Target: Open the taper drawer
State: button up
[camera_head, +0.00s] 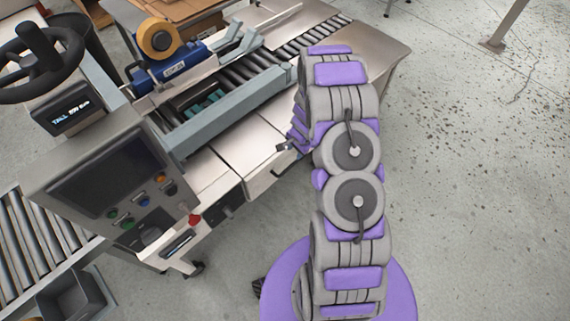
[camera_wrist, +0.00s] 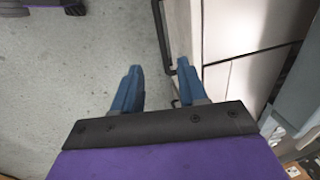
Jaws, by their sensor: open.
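The taper machine (camera_head: 225,115) stands left of my arm in the head view, with pale metal front panels (camera_head: 262,162) below its roller bed. I take the panel beside my gripper to be the taper drawer; it looks shut. In the wrist view, its pale panel (camera_wrist: 237,28) fills the right side, with a dark bar handle (camera_wrist: 161,30) along its edge. My gripper (camera_wrist: 158,78) is open, its two blue fingers apart. The handle's near end shows between the fingertips; I cannot tell the depth or any contact. In the head view my gripper is mostly hidden by the arm.
A control panel with a screen (camera_head: 108,172) and a red button stands at the left, near a black handwheel (camera_head: 42,62). An orange tape roll (camera_head: 158,38) sits above the rollers. A roller conveyor (camera_head: 40,240) is at lower left. Concrete floor (camera_head: 475,190) is clear at right.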

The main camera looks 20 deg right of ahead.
aim_at(288, 168)
jog(key=w+f+b, duration=0.1)
jog(key=f, duration=0.4)
jog(key=w+a+f+b, duration=0.1)
jog(key=f, duration=0.4)
jog(key=f+b, duration=0.1)
jog(key=f, duration=0.4)
jog(key=shift+w+a+f, duration=0.15)
jog(key=shift+w+f, duration=0.25)
jog(key=shift+w+f+b, duration=0.2)
jog(key=shift+f+b, duration=0.1)
jog(key=shift+f, duration=0.1)
jog(key=shift+c, duration=0.2)
grip_shut()
